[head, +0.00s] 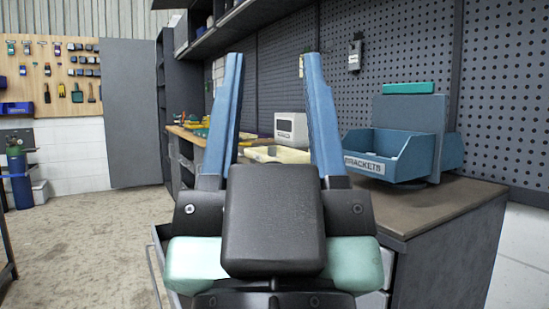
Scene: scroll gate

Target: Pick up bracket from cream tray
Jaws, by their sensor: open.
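My gripper (270,68) is open and empty in the head view, its two blue fingers pointing up and apart in the foreground. A cream tray (277,155) lies on the workbench beyond it, seen between the fingers and partly hidden by my gripper's dark body. I cannot make out a bracket in the tray. A blue bin labelled "BRACKETS" (388,155) stands on the bench to the right of the right finger, apart from my gripper.
A white box (291,129) stands behind the cream tray. The brown workbench top (440,205) has bare room at its front right. A dark pegboard (410,60) rises behind the bench. A tool board (55,75) hangs at the far left. The floor (85,240) at left is open.

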